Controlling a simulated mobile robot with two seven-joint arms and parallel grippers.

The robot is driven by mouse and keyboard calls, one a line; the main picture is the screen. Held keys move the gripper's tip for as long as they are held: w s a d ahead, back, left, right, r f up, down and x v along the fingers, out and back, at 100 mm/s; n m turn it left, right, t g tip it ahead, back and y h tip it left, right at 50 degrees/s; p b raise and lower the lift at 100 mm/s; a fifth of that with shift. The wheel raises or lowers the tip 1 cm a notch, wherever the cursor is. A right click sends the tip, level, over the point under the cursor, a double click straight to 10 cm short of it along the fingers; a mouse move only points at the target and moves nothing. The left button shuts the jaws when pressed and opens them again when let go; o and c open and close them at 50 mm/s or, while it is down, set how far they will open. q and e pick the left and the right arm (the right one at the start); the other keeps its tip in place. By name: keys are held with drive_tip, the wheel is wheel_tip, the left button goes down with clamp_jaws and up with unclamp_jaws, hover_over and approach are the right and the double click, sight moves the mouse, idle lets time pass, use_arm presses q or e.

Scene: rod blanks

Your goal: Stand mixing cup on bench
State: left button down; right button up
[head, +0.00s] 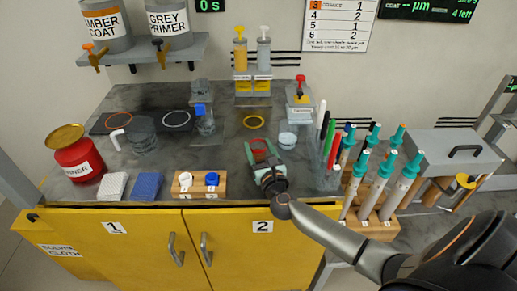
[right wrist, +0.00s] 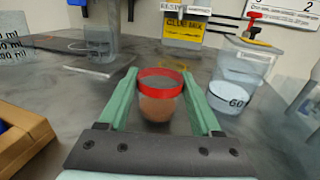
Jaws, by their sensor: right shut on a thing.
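The mixing cup (right wrist: 160,98) is a small clear cup with a red band at the rim and a brownish lower part. In the right wrist view it sits upright between the two green fingers of my right gripper (right wrist: 163,100). In the head view my right gripper (head: 262,153) is over the front part of the grey bench (head: 228,150), and the cup's red rim shows between its fingers. The gripper is shut on the cup. I cannot tell whether the cup's base touches the bench. My left gripper is not in view.
A small clear cup (head: 288,141) stands right of the gripper, with a yellow ring (head: 254,122) on the bench behind. A wooden block with white and blue caps (head: 198,191) is at left. Racked rods (head: 355,175) stand at right.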

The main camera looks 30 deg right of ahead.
drive_tip(key=shift+f, duration=0.25)
drive_tip(key=o, duration=1.5)
drive_tip(key=shift+r, duration=0.1)
